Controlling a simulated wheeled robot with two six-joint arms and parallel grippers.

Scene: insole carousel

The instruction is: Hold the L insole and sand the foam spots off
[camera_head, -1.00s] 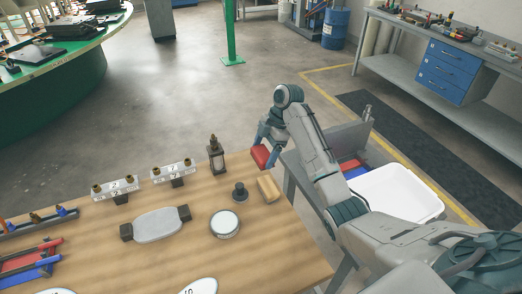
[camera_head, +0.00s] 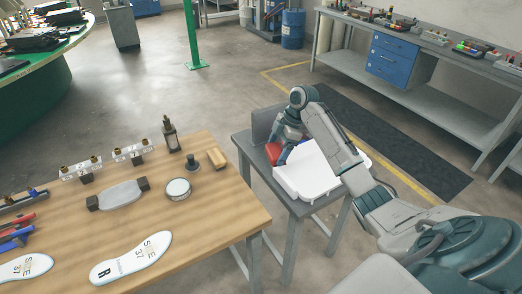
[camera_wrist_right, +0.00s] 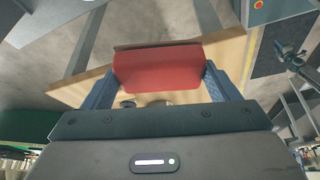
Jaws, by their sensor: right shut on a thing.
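My right gripper (camera_head: 284,146) is shut on a red block (camera_head: 273,152) and holds it over the grey side table. The right wrist view shows the red block (camera_wrist_right: 170,68) between the two fingers. A white insole marked R, size 37 (camera_head: 133,258), lies flat on the wooden table. Another white size 37 insole (camera_head: 24,268) lies at the lower left, cut off by the frame edge; no L is readable on it. Foam spots cannot be made out. A grey pad (camera_head: 121,193) sits between two dark clamps. My left gripper is out of view.
The wooden table (camera_head: 213,222) also bears a round tin (camera_head: 178,188), a dark knob (camera_head: 192,163), a tan block (camera_head: 217,157), a dark bottle (camera_head: 171,137) and red and blue tools at left. A white bin (camera_head: 309,174) stands on the side table (camera_head: 243,146).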

